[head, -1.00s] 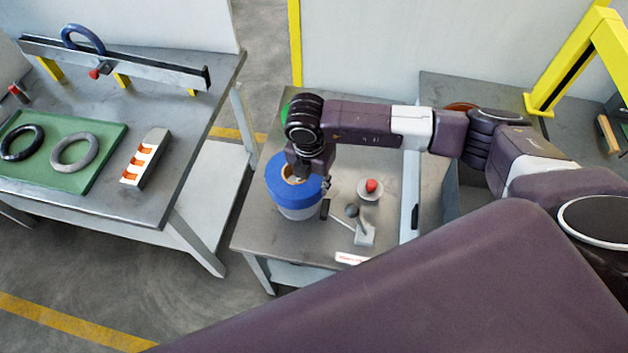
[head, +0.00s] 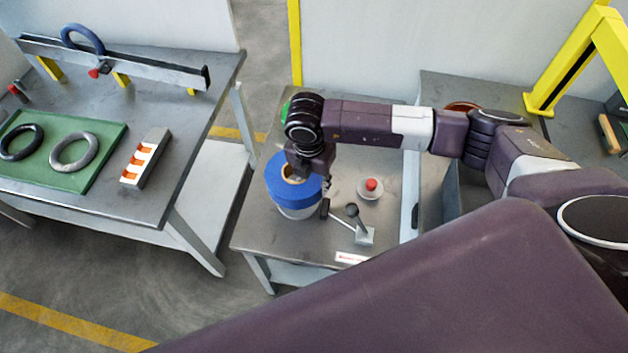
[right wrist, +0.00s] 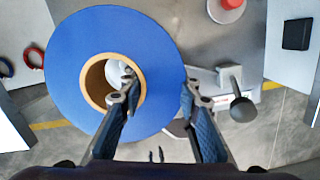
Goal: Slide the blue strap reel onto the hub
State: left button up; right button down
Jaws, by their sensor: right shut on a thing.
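The blue strap reel (head: 278,186) is a flat blue disc with a tan core, over a pale grey cylinder (head: 299,211) on the middle table. In the right wrist view the reel (right wrist: 75,60) lies flat, and bare metal shows through its core. My right gripper (head: 308,176) is above the reel. In the wrist view the gripper (right wrist: 160,92) has one finger in the core and the other outside the rim, shut on the reel's ring. My left gripper is not in view.
A red button (head: 371,186) and a lever with a dark knob (head: 352,210) stand right of the reel. A green part (head: 287,108) shows behind my wrist.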

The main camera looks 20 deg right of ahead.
jog(key=shift+w+r+b, duration=0.1)
jog(key=shift+b, duration=0.25)
dwell(0.7)
jog(key=shift+f+b, duration=3.15)
jog(key=shift+f, duration=0.55)
jog(key=c, duration=1.4)
grip_release()
jog(key=shift+o, duration=0.2)
jog(key=shift+s, duration=0.2)
jog(key=shift+w+r, duration=0.1)
jog(key=shift+r, duration=0.25)
jog(key=r, duration=0.7)
jog(key=s+r, duration=0.1)
jog(key=r, duration=0.3)
jog(key=shift+a+r, duration=0.1)
jog(key=shift+a, duration=0.3)
